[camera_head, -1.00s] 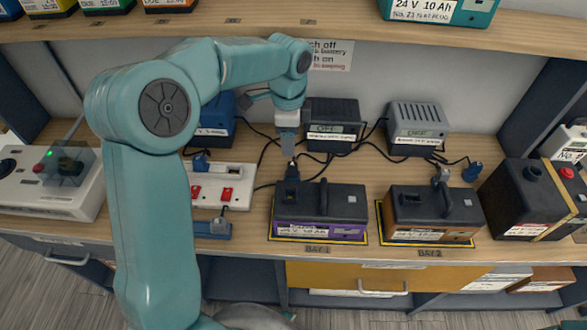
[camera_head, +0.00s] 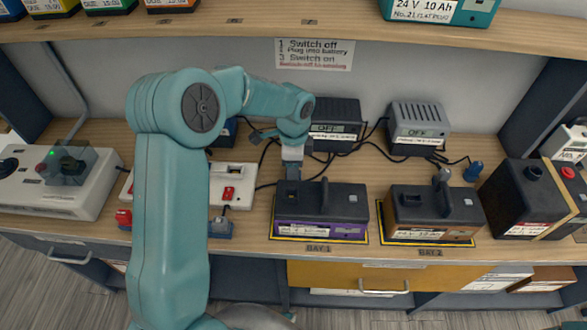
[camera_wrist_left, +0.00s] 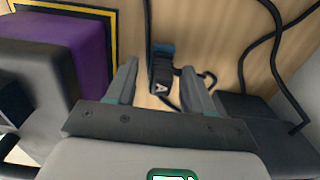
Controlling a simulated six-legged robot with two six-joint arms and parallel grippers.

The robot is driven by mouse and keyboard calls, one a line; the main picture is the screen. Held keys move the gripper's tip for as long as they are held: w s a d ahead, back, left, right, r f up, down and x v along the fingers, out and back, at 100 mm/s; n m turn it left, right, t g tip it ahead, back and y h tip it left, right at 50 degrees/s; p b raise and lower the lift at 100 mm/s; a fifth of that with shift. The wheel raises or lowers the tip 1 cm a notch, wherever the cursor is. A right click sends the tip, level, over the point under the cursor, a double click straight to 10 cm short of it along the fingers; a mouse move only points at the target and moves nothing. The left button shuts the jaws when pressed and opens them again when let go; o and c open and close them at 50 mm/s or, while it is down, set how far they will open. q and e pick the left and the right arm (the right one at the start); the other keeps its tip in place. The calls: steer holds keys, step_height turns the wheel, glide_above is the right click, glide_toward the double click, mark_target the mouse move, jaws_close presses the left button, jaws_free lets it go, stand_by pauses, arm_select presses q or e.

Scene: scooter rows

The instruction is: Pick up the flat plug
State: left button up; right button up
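A small dark plug marked "A" with a blue end (camera_wrist_left: 162,72) lies on the wooden bench in the left wrist view. It sits between the two finger tips of my left gripper (camera_wrist_left: 158,82), with visible gaps on both sides. In the head view my left gripper (camera_head: 291,172) points down just behind the left back corner of the purple-banded battery (camera_head: 320,205) at Bay 1. It is open and empty. The plug is hidden behind the gripper and battery there. Whether this is the flat plug I cannot tell. My right gripper is not in view.
Chargers (camera_head: 335,125) with loose black cables stand behind the gripper. A second battery (camera_head: 430,212) stands at Bay 2, with a blue plug (camera_head: 473,172) behind it. A shelf (camera_head: 250,32) runs overhead.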

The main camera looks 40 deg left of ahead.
arm_select(q)
jaws_close()
steer(key=shift+w, duration=0.1)
